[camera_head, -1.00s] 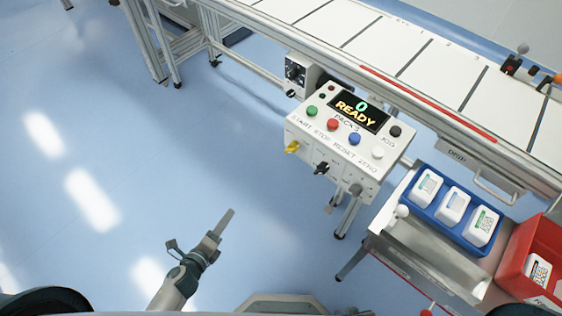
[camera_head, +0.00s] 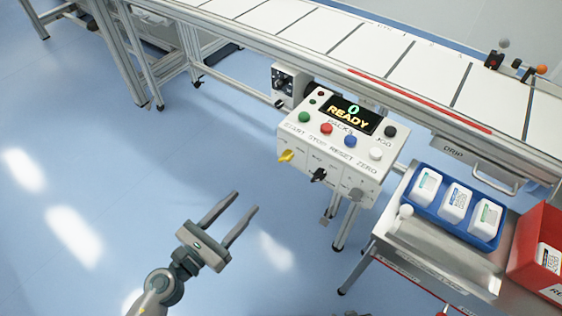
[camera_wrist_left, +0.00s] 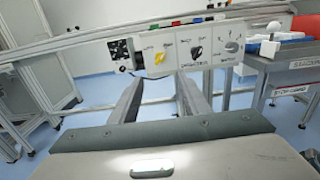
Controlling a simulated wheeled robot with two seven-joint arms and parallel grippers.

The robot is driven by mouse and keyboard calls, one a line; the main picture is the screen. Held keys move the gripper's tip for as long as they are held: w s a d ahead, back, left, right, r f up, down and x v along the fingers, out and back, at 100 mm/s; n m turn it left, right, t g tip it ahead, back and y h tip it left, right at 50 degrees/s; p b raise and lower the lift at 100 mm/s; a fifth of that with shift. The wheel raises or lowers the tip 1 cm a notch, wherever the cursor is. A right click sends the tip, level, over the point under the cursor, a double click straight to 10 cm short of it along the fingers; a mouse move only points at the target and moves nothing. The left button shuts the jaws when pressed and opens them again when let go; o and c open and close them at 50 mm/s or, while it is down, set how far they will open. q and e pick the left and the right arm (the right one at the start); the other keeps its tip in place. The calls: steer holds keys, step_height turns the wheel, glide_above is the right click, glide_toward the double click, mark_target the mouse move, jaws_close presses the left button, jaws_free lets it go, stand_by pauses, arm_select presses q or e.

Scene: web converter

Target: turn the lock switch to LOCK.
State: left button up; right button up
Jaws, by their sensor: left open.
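The control box (camera_head: 335,140) stands on a leg beside the conveyor, its display lit with 0 and READY. Its front face carries a yellow switch (camera_head: 286,156), a black switch (camera_head: 318,175) and a grey fitting at the right (camera_head: 356,193). The front labels are too small to read, so I cannot tell which is the lock switch or its setting. The wrist view shows the yellow switch (camera_wrist_left: 158,58) and black switch (camera_wrist_left: 195,49) ahead. My left gripper (camera_head: 246,201) is open and empty, below and left of the box, apart from it.
Colored push buttons sit on the box top. A conveyor (camera_head: 390,50) runs behind it. To the right, a metal stand holds a blue tray (camera_head: 418,208) of white packs, beside a red bin (camera_head: 528,247). The floor (camera_head: 110,190) at left is clear.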

mark_target(283, 161)
arm_select(q)
steer(key=p+x, duration=0.4)
steer(key=x, duration=1.1)
steer(key=shift+w+d, duration=0.2)
steer(key=shift+w, duration=0.1)
steer(key=shift+x, duration=0.8)
arm_select(e)
steer(key=w+a+r+t+y, duration=0.1)
steer(key=w+a+r+t, duration=0.2)
steer(key=a, duration=0.1)
steer(key=shift+r, duration=0.25)
arm_select(q)
steer(key=shift+c, duration=0.6)
